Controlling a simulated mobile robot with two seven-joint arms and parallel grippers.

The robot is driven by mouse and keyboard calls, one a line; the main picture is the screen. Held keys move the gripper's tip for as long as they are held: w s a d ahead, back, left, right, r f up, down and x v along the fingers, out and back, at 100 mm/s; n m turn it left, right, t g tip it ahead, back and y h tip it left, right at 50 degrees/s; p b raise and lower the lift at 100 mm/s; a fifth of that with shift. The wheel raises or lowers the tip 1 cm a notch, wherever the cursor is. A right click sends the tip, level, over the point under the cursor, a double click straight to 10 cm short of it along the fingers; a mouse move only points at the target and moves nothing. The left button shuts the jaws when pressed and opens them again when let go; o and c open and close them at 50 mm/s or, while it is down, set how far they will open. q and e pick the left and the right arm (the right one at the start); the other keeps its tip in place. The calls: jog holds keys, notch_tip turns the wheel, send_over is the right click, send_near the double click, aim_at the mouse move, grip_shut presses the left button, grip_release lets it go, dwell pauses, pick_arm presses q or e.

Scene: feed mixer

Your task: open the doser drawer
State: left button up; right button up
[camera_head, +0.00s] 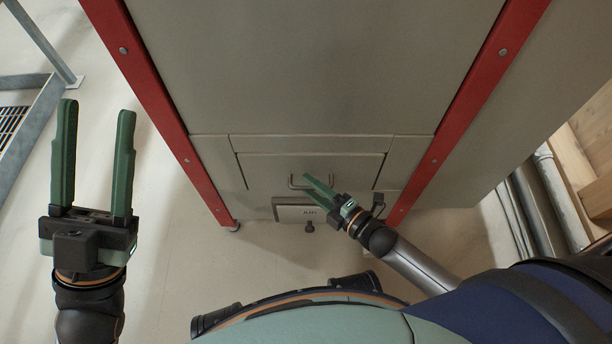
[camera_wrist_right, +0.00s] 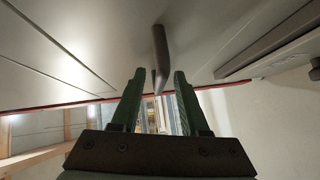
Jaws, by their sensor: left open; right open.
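The doser drawer (camera_head: 262,170) is a grey front panel low on the grey machine, and it looks closed. Its bar handle (camera_head: 291,182) is at the middle of the panel, partly hidden by my right gripper (camera_head: 306,183). In the right wrist view the dark handle (camera_wrist_right: 159,42) lies in line with the gap between the open green fingers of the right gripper (camera_wrist_right: 159,73). The handle's lower end shows between the fingers. I cannot tell if they touch it. My left gripper (camera_head: 97,108) is open and empty, well left of the machine.
Red posts (camera_head: 165,110) flank the machine front. A small labelled box (camera_head: 300,213) with a dark knob (camera_head: 309,227) sits below the drawer. Metal pipes (camera_head: 540,205) and wooden boards (camera_head: 590,160) stand at the right. A metal frame (camera_head: 35,120) stands at the far left. Bare floor lies between.

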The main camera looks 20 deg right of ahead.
jog(key=shift+w+a, duration=0.1)
jog(key=shift+w, duration=0.1)
jog(key=shift+c, duration=0.4)
grip_shut()
dwell(1.0)
